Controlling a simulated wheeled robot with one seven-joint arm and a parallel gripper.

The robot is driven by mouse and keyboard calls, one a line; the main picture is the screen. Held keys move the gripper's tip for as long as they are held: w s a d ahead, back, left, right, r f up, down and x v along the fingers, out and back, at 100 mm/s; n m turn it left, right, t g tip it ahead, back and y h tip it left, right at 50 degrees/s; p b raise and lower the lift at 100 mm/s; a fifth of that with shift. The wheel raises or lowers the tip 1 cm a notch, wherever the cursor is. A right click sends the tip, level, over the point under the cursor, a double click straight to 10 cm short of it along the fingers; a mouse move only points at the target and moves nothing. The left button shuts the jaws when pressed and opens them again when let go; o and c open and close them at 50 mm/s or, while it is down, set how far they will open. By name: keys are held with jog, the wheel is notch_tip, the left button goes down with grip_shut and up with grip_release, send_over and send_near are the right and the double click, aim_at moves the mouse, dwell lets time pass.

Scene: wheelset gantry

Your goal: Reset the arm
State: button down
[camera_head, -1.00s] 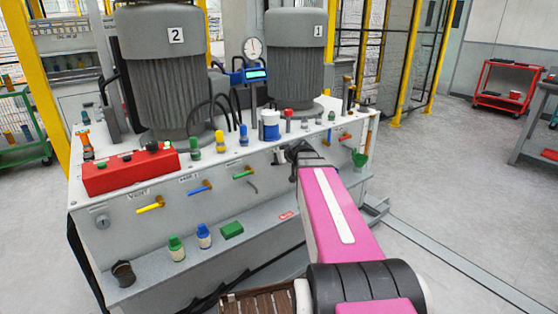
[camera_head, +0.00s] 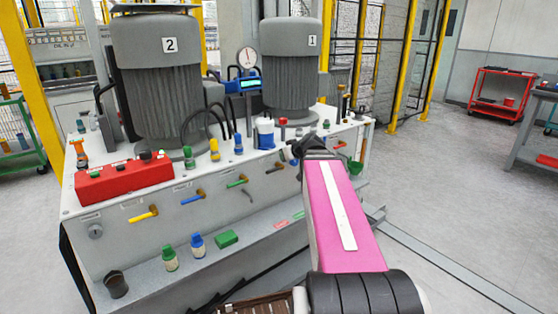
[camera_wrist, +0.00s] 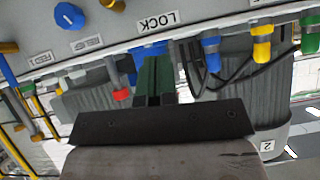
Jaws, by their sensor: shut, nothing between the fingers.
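My pink arm reaches up from the lower right in the head view, its dark end at the front edge of a white machine bench (camera_head: 110,232). My gripper (camera_wrist: 154,62) shows in the wrist view as two dark green fingers close together, shut and empty. They overlap the bench edge near the LOCK label (camera_wrist: 158,22) in the picture; I cannot tell whether they touch it. In the head view the fingers are too small and partly hidden to make out.
Yellow, blue and green handles stick out in front.

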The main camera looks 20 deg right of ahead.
jog(key=shift+v, duration=0.8)
jog(key=s+a+f+m+g+h, duration=0.1)
jog(key=s+a+f+g, duration=0.2)
jog(key=f, duration=0.6)
jog(key=s+a+f+m+g+h, duration=0.1)
jog(key=s+a+f+g+h, duration=0.1)
jog(key=s+f, duration=0.5)
jog(key=s+a+f+m+g+h, duration=0.1)
jog(key=s+a+f+g, duration=0.3)
jog(key=f, duration=0.7)
jog(key=shift+s+a+f+m+g+h, duration=0.2)
jog(key=shift+s+m+g+h, duration=0.2)
jog(key=shift+s+m+g, duration=0.15)
jog(key=shift+w, duration=0.1)
